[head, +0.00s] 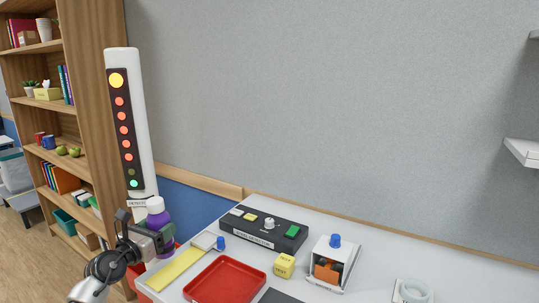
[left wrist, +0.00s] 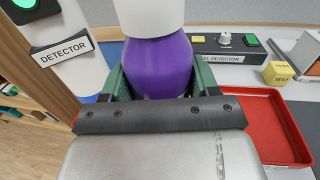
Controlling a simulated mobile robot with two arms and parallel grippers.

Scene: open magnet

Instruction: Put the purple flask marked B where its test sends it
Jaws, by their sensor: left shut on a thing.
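The purple flask (head: 158,219) with a white cap is upright in my left gripper (head: 160,237), beside the foot of the white detector column. It also fills the middle of the left wrist view (left wrist: 158,66), between the green-lined fingers. No letter B shows on its visible side. The detector (head: 143,120) carries a column of lamps: a large yellow one on top, several red ones below, a dim one, and a bright green one at the bottom. The black level detector panel (head: 262,232) has a knob and a green button. My right gripper is not in view.
A red tray (head: 226,281) lies on the white table, with a yellow strip (head: 176,268) to its left. A yellow TEST cube (head: 284,265), a white box with a blue knob (head: 345,251) and a pale ring (head: 413,291) stand to the right. A wooden bookshelf (head: 90,100) stands behind left.

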